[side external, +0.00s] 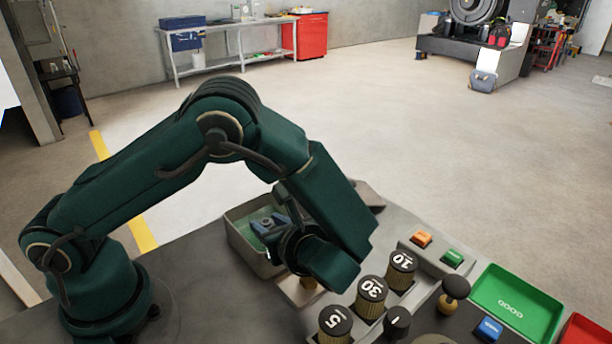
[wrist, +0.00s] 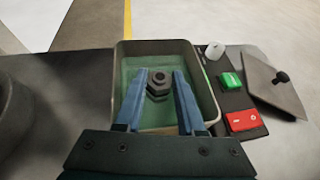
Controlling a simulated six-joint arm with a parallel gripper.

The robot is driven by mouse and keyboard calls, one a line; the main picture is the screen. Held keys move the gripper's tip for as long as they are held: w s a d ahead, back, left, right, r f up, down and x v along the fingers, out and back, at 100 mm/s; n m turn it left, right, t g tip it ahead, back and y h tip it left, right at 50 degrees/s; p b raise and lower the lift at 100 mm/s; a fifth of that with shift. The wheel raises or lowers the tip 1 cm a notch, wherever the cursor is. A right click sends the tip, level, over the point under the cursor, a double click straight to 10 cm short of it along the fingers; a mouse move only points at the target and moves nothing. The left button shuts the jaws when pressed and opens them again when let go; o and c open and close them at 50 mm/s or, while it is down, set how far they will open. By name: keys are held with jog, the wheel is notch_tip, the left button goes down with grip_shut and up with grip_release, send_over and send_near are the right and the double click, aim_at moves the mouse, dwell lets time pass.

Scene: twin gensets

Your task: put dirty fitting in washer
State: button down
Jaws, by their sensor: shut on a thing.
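The washer is an open metal basin with green liquid inside; its rim shows in the wrist view (wrist: 122,75), and its wall shows in the side external view (side external: 245,248). The dirty fitting (wrist: 158,85) is a dark hex-shaped piece with a round hole, seen over the basin in the wrist view. My gripper (wrist: 160,76) has its blue fingers on either side of the fitting and is shut on it. In the side external view my gripper (side external: 268,224) is over the basin. The fitting cannot be made out there, and how far it is above the liquid is unclear.
Beside the basin are a green button (wrist: 230,81), a red button (wrist: 242,120) and a tilted grey plate with a black knob (wrist: 277,90). Several numbered knurled cylinders (side external: 371,294), a green tray (side external: 515,300) and a red tray (side external: 588,336) stand to the right.

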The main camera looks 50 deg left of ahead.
jog(key=shift+f, duration=0.2)
jog(key=shift+f, duration=0.15)
jog(key=c, duration=0.5)
grip_release()
